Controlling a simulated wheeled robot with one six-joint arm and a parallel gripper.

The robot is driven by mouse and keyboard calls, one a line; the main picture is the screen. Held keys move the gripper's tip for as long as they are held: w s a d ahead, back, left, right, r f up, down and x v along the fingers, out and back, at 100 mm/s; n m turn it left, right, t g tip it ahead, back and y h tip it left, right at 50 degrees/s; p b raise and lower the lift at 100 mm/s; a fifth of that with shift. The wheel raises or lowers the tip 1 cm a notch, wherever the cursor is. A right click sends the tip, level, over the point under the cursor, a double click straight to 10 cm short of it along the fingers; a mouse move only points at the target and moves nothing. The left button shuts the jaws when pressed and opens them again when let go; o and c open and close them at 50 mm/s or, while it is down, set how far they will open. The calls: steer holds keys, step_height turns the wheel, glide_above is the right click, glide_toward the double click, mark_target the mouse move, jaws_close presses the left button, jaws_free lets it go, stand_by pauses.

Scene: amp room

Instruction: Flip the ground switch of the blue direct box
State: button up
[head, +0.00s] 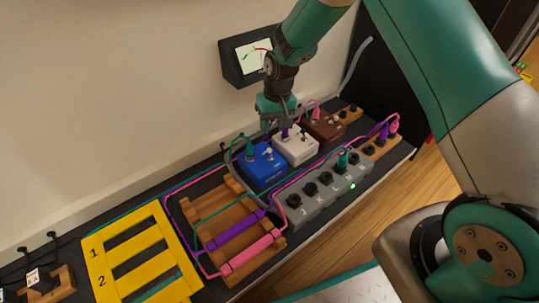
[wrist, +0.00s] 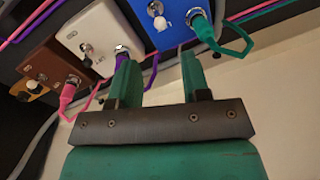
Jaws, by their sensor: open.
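The blue direct box (head: 262,168) sits on the dark shelf, left of the white box (head: 295,147). In the wrist view the blue box (wrist: 178,38) is at the top, partly cut off. A small metal toggle switch (wrist: 157,9) shows on it near the frame edge, beside a green plug (wrist: 198,27). I cannot tell which way the toggle points. My gripper (head: 283,126) hangs over the back of the white box. In the wrist view my gripper (wrist: 158,72) is open and empty. Its left finger is near the white box's purple plug, and contact is unclear.
A brown box (head: 325,127) stands right of the white one. A grey multi-jack box (head: 313,206) lies in front. Pink, purple and green cables run around the boxes. A wooden rack (head: 205,207) and a yellow numbered frame (head: 130,250) are left. The wall is close behind.

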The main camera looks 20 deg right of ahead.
mark_target(270, 149)
steer(key=f+b, duration=0.1)
steer(key=f, duration=0.2)
steer(key=f+b, duration=0.2)
steer(key=f, duration=0.1)
steer(key=a+f+b, duration=0.1)
steer(key=f, duration=0.3)
steer(key=shift+b, duration=0.4)
steer(key=shift+c, duration=0.4)
steer(key=shift+r, duration=0.1)
jaws_close()
